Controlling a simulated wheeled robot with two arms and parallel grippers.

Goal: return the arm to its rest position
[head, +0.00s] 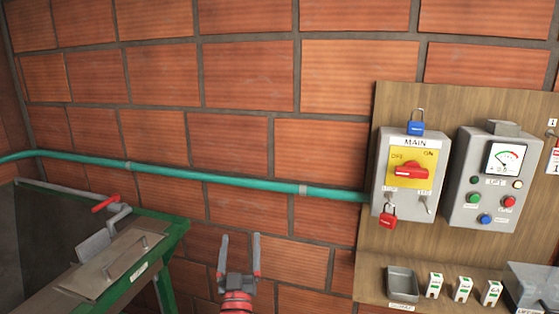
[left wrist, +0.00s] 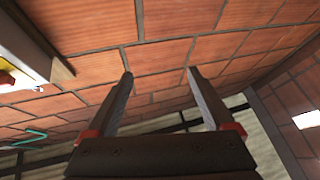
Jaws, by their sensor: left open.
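My left gripper (head: 239,257) shows at the bottom middle of the head view, its two fingers pointing up and apart. It is open and empty, in front of the brick wall. In the left wrist view the two dark fingers of the gripper (left wrist: 158,80) are spread with only wall bricks seen between them. Most of the left arm is below the picture's edge. My right gripper is not seen.
A wooden board (head: 440,105) at right carries the MAIN switch box (head: 405,145), a meter box (head: 493,222) and a shelf with small items. A green-framed machine (head: 170,238) with a red-handled lever stands at left. A teal pipe (head: 250,183) crosses the wall (head: 240,75).

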